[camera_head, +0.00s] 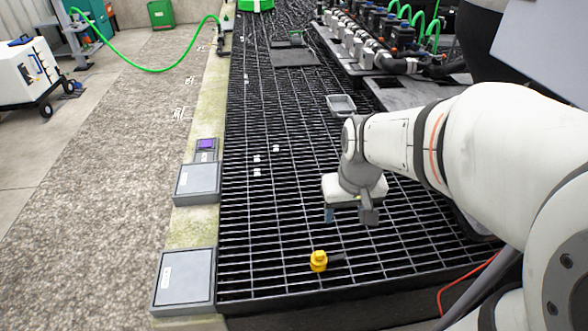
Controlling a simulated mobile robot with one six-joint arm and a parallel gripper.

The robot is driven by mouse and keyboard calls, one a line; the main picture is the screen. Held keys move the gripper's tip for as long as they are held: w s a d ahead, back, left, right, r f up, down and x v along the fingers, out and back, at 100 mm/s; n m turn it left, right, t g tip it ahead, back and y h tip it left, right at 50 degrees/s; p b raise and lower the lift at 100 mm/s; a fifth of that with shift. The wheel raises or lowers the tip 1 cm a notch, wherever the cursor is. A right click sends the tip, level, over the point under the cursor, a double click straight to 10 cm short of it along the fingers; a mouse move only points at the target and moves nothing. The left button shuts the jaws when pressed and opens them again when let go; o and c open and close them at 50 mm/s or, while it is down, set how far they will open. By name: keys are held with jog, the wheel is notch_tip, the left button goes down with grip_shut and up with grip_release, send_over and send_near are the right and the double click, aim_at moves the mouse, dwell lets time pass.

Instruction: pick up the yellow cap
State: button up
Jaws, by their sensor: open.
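The yellow cap (318,261) sits on the black floor grating (270,205) near its front edge. A small dark piece or shadow shows just to the right of the cap. My gripper (348,217) points down above the grating, up and to the right of the cap in the picture. Its jaws are open and apart from the cap, with nothing seen between them. The exact height of the gripper over the grating is hard to tell.
Two grey boxes (185,277) (197,182) stand on the concrete curb at left. A grey tray (341,105) lies on the grating behind my gripper. A manifold with pipes (372,40) stands at the back right. A red cable (462,285) runs at front right. Grating around the cap is clear.

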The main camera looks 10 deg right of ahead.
jog(key=g+b, duration=0.1)
jog(key=b, duration=0.6)
send_over(320, 253)
jog(key=s, duration=0.4)
notch_tip(320, 253, down, 19)
jog(key=shift+g, duration=0.4)
jog(key=w+f+b, duration=0.1)
jog(key=f, duration=0.4)
jog(key=w+f+b, duration=0.2)
jog(key=f, duration=0.3)
jog(key=w+f+b, duration=0.1)
jog(key=f, duration=0.5)
jog(key=shift+w+a+b, duration=0.1)
jog(key=shift+w+b, duration=0.05)
jog(key=shift+b, duration=0.25)
notch_tip(320, 253, down, 5)
jog(key=shift+f+b, duration=0.15)
jog(key=shift+b, duration=0.6)
jog(key=shift+s, duration=0.2)
jog(key=shift+f, duration=0.1)
